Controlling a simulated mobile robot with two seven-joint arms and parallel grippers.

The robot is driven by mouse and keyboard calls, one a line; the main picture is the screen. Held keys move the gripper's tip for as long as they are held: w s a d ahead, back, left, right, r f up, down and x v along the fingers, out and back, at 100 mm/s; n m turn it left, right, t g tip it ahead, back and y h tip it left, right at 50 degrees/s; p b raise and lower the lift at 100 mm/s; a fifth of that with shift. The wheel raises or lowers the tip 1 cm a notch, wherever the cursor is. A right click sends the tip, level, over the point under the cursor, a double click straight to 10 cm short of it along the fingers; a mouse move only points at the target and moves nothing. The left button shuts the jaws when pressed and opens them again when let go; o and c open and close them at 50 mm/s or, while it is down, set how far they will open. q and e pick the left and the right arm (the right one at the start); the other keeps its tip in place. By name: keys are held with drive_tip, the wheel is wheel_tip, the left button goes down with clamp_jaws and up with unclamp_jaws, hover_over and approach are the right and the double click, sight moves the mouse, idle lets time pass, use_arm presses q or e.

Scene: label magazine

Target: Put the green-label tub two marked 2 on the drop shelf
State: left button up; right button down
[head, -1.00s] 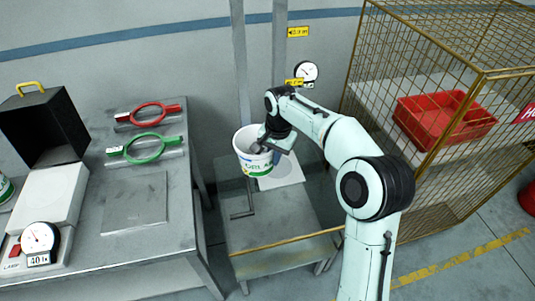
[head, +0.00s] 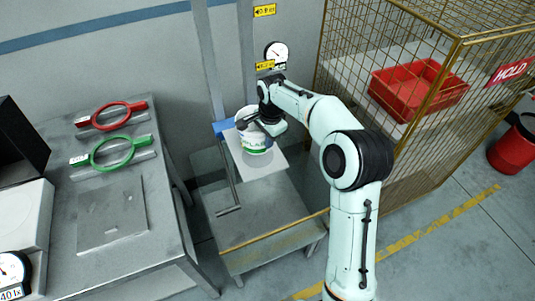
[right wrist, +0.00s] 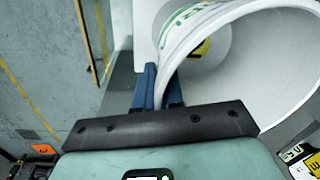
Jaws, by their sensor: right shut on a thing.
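The white tub with a green label (head: 257,143) is upright over a pale square shelf plate (head: 279,161) beside the wall posts. I cannot tell whether its base touches the plate. Its number is not readable. My right gripper (head: 264,124) is shut on the tub's rim. In the right wrist view, the blue fingers of my right gripper (right wrist: 162,88) pinch the wall of the tub (right wrist: 262,62), one inside and one outside. My left gripper is out of view.
A grey stand (head: 265,215) with a yellow front edge is below the plate. A dial (head: 277,54) hangs behind it. The left bench (head: 112,210) holds a red ring (head: 110,115) and a green ring (head: 112,151). A wire cage (head: 410,130) with a red crate (head: 412,92) stands at right.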

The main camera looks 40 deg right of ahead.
drive_tip(key=shift+f, duration=3.1)
drive_tip(key=shift+f+b, duration=0.1)
drive_tip(key=shift+b, duration=0.2)
drive_tip(key=c, duration=1.7)
unclamp_jaws()
drive_tip(key=shift+f, duration=0.1)
drive_tip(key=o, duration=0.4)
drive_tip(key=shift+o, duration=0.2)
drive_tip(key=shift+r, duration=0.25)
wheel_tip(320, 180, up, 12)
drive_tip(key=s+p, duration=0.1)
drive_tip(key=shift+s, duration=0.15)
drive_tip(key=shift+a+f, duration=0.1)
